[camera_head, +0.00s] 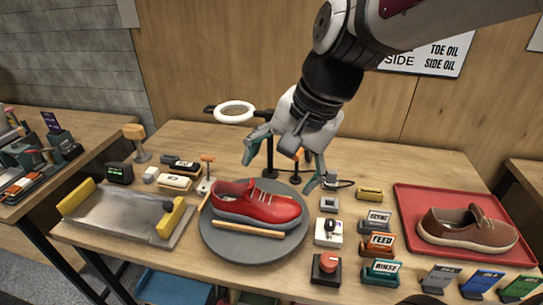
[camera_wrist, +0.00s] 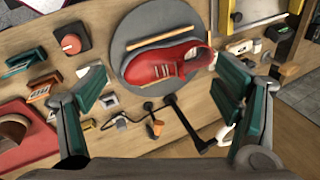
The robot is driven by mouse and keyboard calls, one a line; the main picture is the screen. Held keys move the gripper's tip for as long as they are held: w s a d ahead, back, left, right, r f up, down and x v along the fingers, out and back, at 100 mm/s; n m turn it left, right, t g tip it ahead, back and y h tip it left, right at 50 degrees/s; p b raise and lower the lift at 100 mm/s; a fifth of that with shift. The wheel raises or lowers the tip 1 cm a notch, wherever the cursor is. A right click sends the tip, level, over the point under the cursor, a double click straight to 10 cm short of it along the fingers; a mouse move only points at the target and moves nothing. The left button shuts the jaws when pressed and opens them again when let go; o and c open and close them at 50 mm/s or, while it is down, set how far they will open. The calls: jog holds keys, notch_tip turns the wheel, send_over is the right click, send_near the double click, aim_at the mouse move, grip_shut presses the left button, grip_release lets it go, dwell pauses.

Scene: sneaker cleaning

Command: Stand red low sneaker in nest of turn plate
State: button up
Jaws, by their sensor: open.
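The red low sneaker (camera_head: 257,203) sits upright on the round grey turn plate (camera_head: 225,243), its toe toward the right in the head view. In the wrist view the sneaker (camera_wrist: 168,62) lies ahead of the fingers on the turn plate (camera_wrist: 140,14). My gripper (camera_head: 285,164) is open and empty, above and behind the sneaker, apart from it. Both fingers show in the wrist view (camera_wrist: 160,100).
A brown shoe (camera_head: 468,228) rests on a red tray (camera_head: 412,205) at right. A metal tray with yellow handles (camera_head: 115,217) is at left. A lamp-like ring on a stand (camera_head: 234,112) is behind the plate. Labelled blocks (camera_head: 378,243) and a red button (camera_head: 327,265) stand right of the plate.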

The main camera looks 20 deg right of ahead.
jog(key=s+d+r+n+t+h, duration=0.1)
jog(key=s+r+n+h, duration=0.1)
jog(key=s+n, duration=0.7)
jog(key=shift+s+n+t+h, duration=0.15)
jog(key=shift+n+t+h, duration=0.15)
jog(key=shift+n, duration=0.1)
dwell(1.0)
